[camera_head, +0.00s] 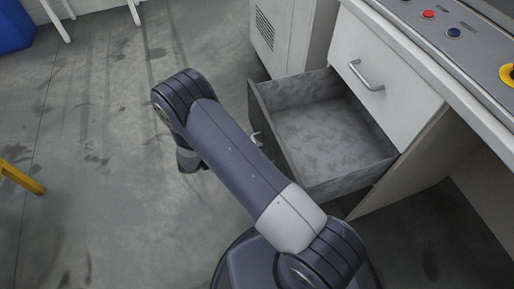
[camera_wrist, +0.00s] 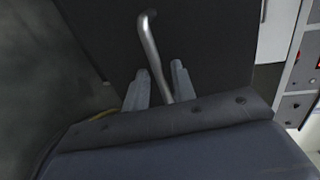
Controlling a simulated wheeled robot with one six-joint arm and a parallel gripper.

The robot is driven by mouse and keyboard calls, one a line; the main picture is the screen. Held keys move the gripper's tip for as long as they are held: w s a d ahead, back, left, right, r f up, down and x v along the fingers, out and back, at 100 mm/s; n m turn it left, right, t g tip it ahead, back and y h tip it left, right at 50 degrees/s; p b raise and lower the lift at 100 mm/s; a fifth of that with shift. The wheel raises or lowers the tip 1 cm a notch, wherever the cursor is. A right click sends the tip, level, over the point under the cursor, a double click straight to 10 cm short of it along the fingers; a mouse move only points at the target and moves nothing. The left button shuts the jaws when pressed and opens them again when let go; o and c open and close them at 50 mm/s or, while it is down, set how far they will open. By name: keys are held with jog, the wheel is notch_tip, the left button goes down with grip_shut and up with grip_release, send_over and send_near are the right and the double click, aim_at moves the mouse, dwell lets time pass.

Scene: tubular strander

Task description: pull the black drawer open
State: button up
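The black drawer (camera_head: 322,187) is pulled well out of the white cabinet, and its grey inside is empty. Its dark front panel (camera_wrist: 105,40) fills much of the wrist view. The metal bar handle (camera_wrist: 151,45) stands out from that panel; only a bit of the handle (camera_head: 256,139) shows in the head view, beside my arm. My gripper (camera_wrist: 160,82) is open at the handle, its two fingers apart on either side of the bar. A gap shows on the left of the bar; contact on the right cannot be told. My arm hides the fingers in the head view.
Above the drawer is a closed white drawer (camera_head: 389,75) with a metal handle. A control panel (camera_head: 452,22) with buttons runs along the top right. A yellow bar (camera_head: 20,178) is at the left edge. The floor left of the drawer is clear.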

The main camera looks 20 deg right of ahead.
jog(key=p+v, duration=0.1)
jog(key=v, duration=0.8)
jog(key=shift+s, duration=0.1)
jog(key=shift+b+x, duration=0.85)
jog(key=shift+x, duration=4.65)
jog(key=shift+a+r, duration=0.1)
